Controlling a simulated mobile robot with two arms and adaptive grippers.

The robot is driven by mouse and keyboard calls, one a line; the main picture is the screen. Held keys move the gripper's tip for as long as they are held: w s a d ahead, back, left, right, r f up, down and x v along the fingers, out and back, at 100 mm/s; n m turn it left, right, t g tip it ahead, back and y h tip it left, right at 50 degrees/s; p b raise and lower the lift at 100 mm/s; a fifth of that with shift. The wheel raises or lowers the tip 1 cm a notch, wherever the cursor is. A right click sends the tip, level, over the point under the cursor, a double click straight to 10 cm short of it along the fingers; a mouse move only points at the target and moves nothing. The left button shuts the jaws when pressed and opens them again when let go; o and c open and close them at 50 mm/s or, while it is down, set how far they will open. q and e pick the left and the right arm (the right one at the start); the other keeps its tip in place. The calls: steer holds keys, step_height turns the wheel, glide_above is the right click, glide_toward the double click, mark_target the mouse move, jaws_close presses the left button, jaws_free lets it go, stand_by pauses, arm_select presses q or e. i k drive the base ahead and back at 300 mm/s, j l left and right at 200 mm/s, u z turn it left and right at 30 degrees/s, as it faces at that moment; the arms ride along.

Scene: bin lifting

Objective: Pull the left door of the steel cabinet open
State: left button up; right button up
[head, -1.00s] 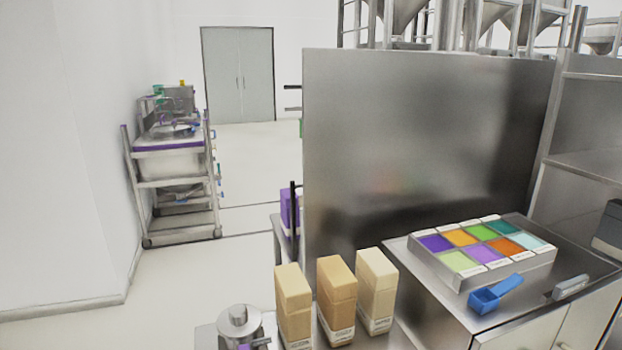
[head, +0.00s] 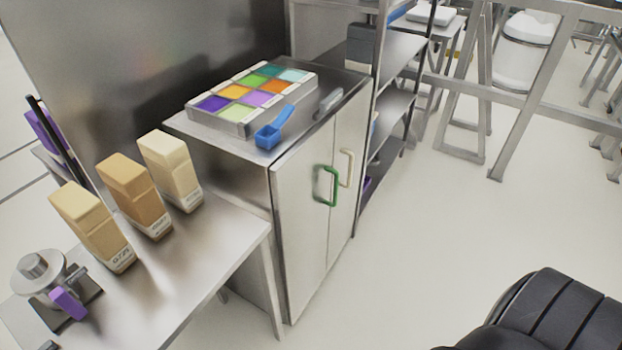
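The steel cabinet (head: 268,228) stands in the middle of the head view, its two doors facing right and shut. The left door (head: 302,225) is the nearer one and carries a green handle (head: 328,186). The right door (head: 347,165) has a pale cream handle (head: 346,168). Neither gripper shows in the head view. A dark ribbed part of my own body shows at the bottom right.
On the cabinet lie a tray of coloured compartments (head: 190,110), a blue scoop (head: 272,133) and a grey object (head: 328,101). A steel table (head: 205,245) with several cartons stands left. Open shelves (head: 400,105) adjoin right. The floor (head: 440,235) before the doors is clear.

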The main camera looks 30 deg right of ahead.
mark_target(301, 180)
steer(key=z, duration=1)
